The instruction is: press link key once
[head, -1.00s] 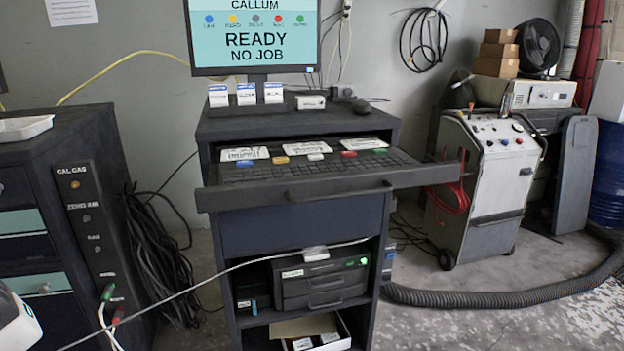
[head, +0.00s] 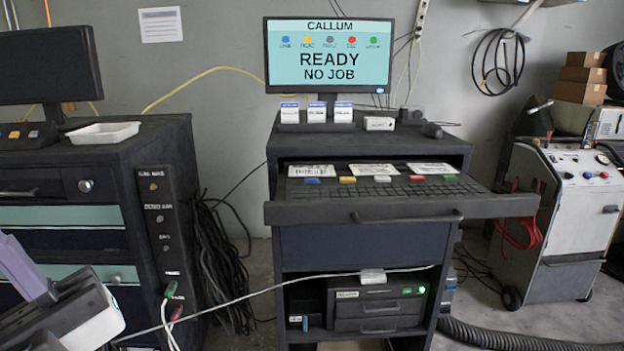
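The blue key (head: 312,180) is at the left end of a row of coloured keys on the pulled-out keyboard tray (head: 400,209). The monitor (head: 330,56) reads "CALLUM", "READY", "NO JOB", and its legend has a blue dot at the left that appears labelled LINK. Part of my arm's end, my gripper (head: 50,305), shows at the lower left edge as dark and white parts with a lavender piece. It is far left of the keys and cut off by the frame; its fingers cannot be made out clearly.
Yellow (head: 347,179), white (head: 383,179), red (head: 417,177) and green (head: 450,177) keys sit right of the blue one. White cards lie behind them. A grey cable (head: 250,296) crosses low before the cart. A left cabinet holds a white tray (head: 102,132).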

